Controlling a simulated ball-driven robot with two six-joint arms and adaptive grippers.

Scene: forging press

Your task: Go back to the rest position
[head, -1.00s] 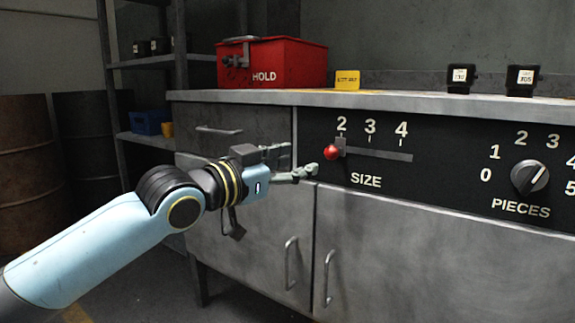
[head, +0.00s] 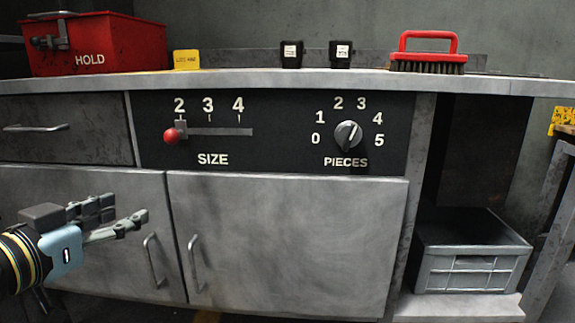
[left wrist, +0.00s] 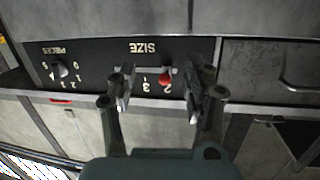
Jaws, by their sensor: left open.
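My left gripper (head: 122,222) is open and empty at the lower left of the head view, in front of the cabinet doors. It is apart from the SIZE slider's red knob (head: 172,136), which sits at the left end of its slot, under the 2. In the left wrist view, the red knob (left wrist: 165,78) shows beyond and between the two open fingers (left wrist: 158,90), upside down. The PIECES dial (head: 348,135) has its pointer turned up and right, between 3 and 4. My right gripper is in no view.
On the bench top (head: 225,82) stand a red HOLD box (head: 95,45), a yellow tag (head: 187,60), two small black blocks (head: 291,54) and a red brush (head: 428,52). A grey crate (head: 472,265) sits on a low shelf at right. Door handles (head: 196,263) stick out below.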

